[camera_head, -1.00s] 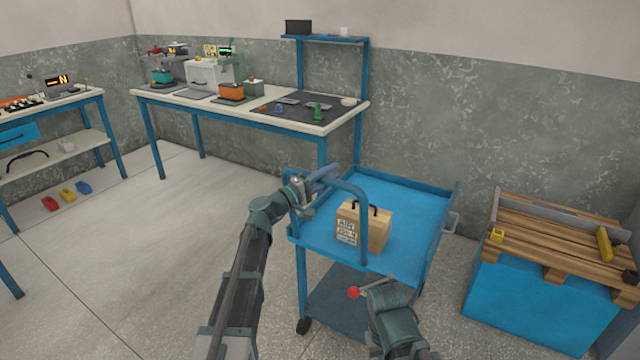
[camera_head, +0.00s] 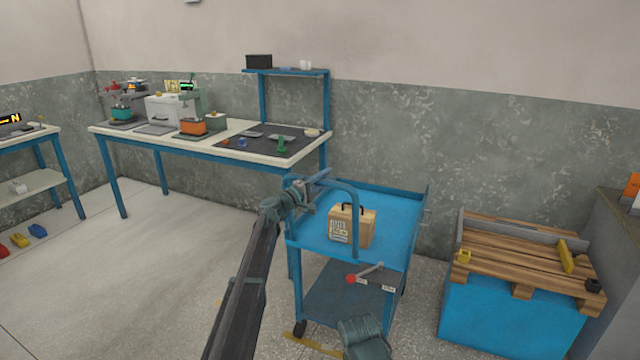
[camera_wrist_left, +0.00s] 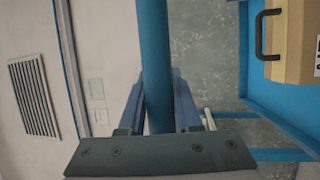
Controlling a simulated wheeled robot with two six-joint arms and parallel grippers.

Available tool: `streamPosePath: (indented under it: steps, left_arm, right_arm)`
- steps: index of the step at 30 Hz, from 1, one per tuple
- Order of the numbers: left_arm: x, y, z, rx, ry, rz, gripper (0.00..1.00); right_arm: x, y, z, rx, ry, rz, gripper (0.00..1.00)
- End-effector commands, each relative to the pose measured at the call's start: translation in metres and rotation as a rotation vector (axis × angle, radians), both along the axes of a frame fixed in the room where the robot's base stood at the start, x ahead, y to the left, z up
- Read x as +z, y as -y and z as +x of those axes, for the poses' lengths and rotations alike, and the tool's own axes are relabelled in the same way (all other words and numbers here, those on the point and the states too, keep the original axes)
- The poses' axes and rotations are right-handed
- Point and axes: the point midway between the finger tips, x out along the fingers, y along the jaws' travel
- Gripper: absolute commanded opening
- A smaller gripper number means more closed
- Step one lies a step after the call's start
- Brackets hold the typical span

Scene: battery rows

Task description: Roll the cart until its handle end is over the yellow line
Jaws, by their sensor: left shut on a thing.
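The blue cart (camera_head: 395,215) stands in the middle of the head view, with a box with a dark handle (camera_head: 365,229) on its top tray. Its blue tube handle (camera_head: 355,215) rises at the near left end. My left gripper (camera_head: 318,181) is shut on this handle; in the left wrist view the blue bar (camera_wrist_left: 155,60) runs between the fingers. A yellow line (camera_head: 312,345) shows in part on the floor near the cart's front wheel, partly hidden by my right arm. My right arm shows at the bottom, but its fingers are not visible.
A lever with a red knob (camera_head: 350,279) sits on the cart's near side, above its lower shelf (camera_head: 335,300). A blue crate with a wooden pallet top (camera_head: 510,315) stands to the right. A workbench (camera_head: 200,150) stands behind on the left. The floor at left is open.

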Motion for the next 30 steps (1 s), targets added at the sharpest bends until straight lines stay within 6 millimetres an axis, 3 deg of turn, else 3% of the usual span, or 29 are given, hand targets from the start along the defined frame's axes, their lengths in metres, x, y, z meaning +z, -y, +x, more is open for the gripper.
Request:
streamPosePath:
  steps: [16,17,21,30]
  left_arm:
    - [-0.0003,0.0023,0.0079,0.001,0.0,0.001,0.0]
    - [-0.0003,0.0023,0.0079,0.001,0.0,0.001,0.36]
    - [-0.0002,0.0023,0.0079,0.001,0.0,0.001,0.61]
    - [-0.0004,0.002,0.007,0.0,0.001,0.001,0.62]
  right_arm:
    - [-0.0002,0.0,0.0,0.0,0.0,0.0,0.0]
    - [-0.0002,0.0,0.0,0.0,0.0,0.0,0.0]
    - [-0.0001,0.0,0.0,0.0,0.0,0.0,0.0]
    - [-0.0003,0.0,0.0,0.0,0.0,0.0,0.0]
